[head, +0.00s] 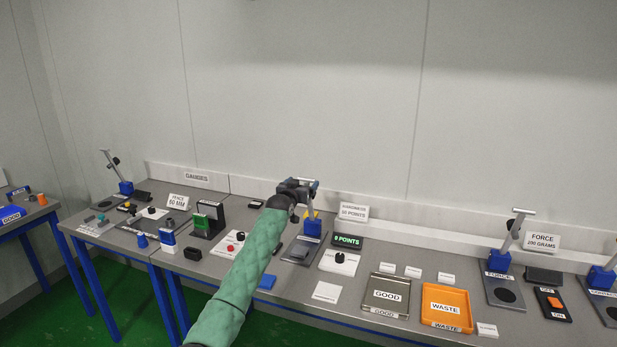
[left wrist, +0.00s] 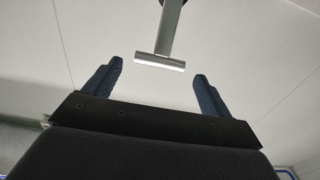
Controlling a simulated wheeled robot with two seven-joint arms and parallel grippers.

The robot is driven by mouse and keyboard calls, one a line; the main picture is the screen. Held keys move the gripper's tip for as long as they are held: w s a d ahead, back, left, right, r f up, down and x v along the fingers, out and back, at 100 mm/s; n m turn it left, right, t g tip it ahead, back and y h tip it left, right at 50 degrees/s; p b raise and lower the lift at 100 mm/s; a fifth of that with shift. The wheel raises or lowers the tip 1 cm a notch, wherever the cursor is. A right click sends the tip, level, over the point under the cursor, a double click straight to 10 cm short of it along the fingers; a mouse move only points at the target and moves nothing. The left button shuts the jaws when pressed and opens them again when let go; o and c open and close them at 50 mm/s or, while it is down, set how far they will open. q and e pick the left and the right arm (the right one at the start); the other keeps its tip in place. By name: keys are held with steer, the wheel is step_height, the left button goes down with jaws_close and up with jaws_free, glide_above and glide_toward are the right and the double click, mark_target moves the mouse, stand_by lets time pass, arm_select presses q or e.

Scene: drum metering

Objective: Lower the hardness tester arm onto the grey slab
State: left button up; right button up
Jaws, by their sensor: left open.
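The hardness tester stands right of the middle in the head view, with a blue block (head: 312,228) on a grey base plate. Its raised arm is mostly hidden by my gripper in the head view. In the left wrist view the arm's silver T-shaped handle (left wrist: 160,62) shows between the tips of my two fingers, with room on both sides. The dark grey slab (head: 299,250) lies on the base plate in front of the block. My left gripper (head: 308,184) is open at the arm's upper end; contact cannot be told. My right gripper is out of view.
A display (head: 347,241) reading "0 POINTS" and a black knob (head: 339,257) are right of the tester. The GOOD tray (head: 405,297), orange WASTE tray (head: 468,306) and force tester (head: 497,262) stand further right. A green gauge (head: 208,219) is left of my arm.

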mark_target(306, 181)
arm_select(q)
steer(key=x, duration=0.3)
steer(key=p+x, duration=0.1)
steer(key=x, duration=0.1)
steer(key=shift+s+f, duration=0.1)
steer(key=shift+f, duration=0.15)
steer(key=shift+w+d+r, duration=0.2)
steer(key=shift+w+d, duration=0.05)
steer(key=shift+w, duration=0.25)
steer(key=shift+w+f+p, duration=0.2)
steer(key=shift+w+p, duration=0.1)
steer(key=shift+w, duration=0.1)
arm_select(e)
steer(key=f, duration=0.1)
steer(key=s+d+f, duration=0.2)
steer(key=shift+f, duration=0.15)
arm_select(q)
steer(key=shift+s+r, duration=0.1)
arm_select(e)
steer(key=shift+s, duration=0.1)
arm_select(q)
steer(key=shift+c, duration=1.1)
steer(key=c, duration=1.2)
steer(key=shift+o, duration=0.2)
